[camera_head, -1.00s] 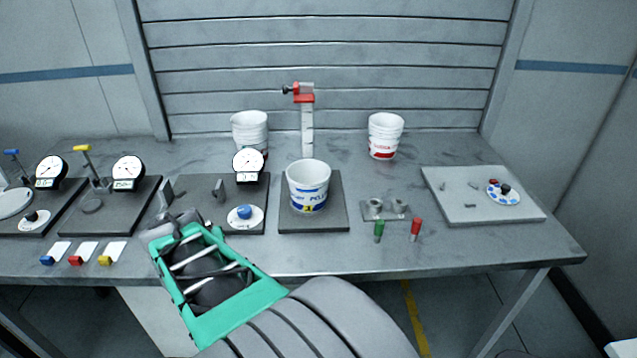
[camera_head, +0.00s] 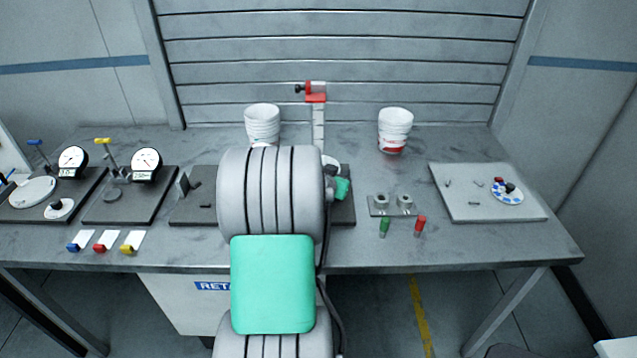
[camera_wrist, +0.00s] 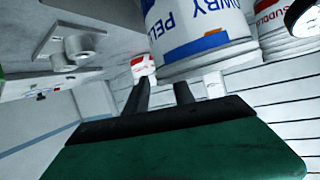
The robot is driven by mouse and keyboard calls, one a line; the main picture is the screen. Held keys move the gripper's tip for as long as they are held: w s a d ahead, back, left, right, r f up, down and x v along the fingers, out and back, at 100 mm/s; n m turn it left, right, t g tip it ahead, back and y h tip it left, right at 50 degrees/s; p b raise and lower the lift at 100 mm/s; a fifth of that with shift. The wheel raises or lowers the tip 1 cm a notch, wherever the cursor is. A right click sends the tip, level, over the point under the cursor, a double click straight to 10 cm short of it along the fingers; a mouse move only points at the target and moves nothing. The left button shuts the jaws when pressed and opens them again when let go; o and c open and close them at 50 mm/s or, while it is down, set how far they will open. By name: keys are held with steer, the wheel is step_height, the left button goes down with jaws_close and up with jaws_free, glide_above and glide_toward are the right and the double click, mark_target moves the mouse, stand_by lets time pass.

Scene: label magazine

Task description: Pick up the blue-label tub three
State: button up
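In the head view a green part of my gripper (camera_head: 342,188) shows just right of my arm.
Red-label tubs stand behind left (camera_head: 262,124) and behind right (camera_head: 396,130). A red-topped post (camera_head: 316,98) rises behind the pad. A metal fixture (camera_head: 392,204), green peg (camera_head: 384,227) and red peg (camera_head: 420,225) lie to the right. Dial gauges (camera_head: 146,162) stand left.

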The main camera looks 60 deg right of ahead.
steer(key=shift+c, duration=0.2)
jaws_close()
steer(key=shift+a, duration=0.1)
stand_by(1.0)
